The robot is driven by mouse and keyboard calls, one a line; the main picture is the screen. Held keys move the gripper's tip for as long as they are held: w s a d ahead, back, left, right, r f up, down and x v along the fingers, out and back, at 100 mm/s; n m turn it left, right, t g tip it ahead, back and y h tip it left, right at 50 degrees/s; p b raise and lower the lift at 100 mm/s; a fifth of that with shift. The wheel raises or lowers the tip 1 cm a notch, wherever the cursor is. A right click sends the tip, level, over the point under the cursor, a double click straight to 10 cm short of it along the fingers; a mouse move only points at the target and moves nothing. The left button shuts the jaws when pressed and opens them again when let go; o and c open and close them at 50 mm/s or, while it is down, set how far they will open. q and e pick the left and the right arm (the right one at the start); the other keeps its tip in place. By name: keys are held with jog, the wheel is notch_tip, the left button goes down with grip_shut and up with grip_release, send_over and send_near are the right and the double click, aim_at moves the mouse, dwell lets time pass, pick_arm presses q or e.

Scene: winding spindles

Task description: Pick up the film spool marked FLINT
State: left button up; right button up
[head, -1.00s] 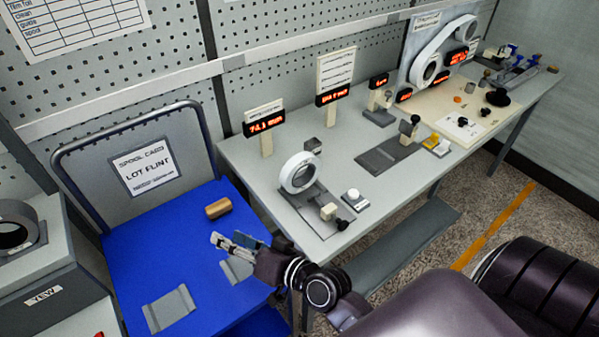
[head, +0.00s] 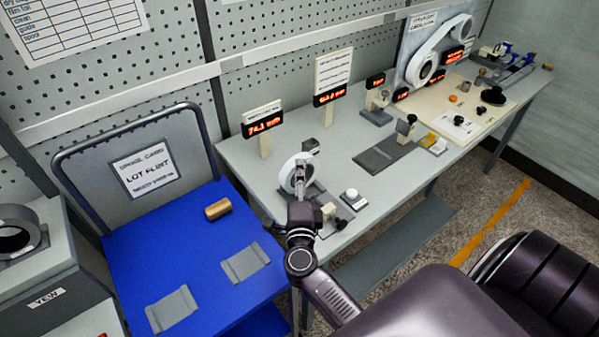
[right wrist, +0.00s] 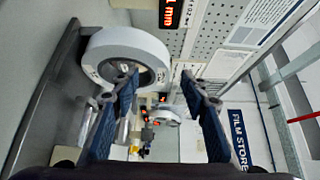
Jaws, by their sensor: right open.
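A white film spool (head: 287,177) stands on edge in a grey holder at the left end of the bench (head: 245,160). No FLINT mark is readable on it. My right gripper (head: 302,172) is in front of the spool in the head view and hides part of it. In the right wrist view the spool (right wrist: 112,42) is at upper left, beyond the left finger. The right gripper's blue-padded fingers (right wrist: 160,85) are apart with nothing between them. My left gripper is not in view.
A blue cart (head: 160,245) with a LOT FLINT sign (head: 145,171) holds a tan cylinder (head: 217,209) and two grey cradles (head: 245,263). A grey box marked YEW (head: 45,298) bears another ring at far left. A white-topped knob (head: 351,196) stands right of the spool.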

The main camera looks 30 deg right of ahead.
jog(key=p+x, duration=0.1)
jog(key=x, duration=0.5)
jog(key=shift+r, duration=0.1)
grip_shut()
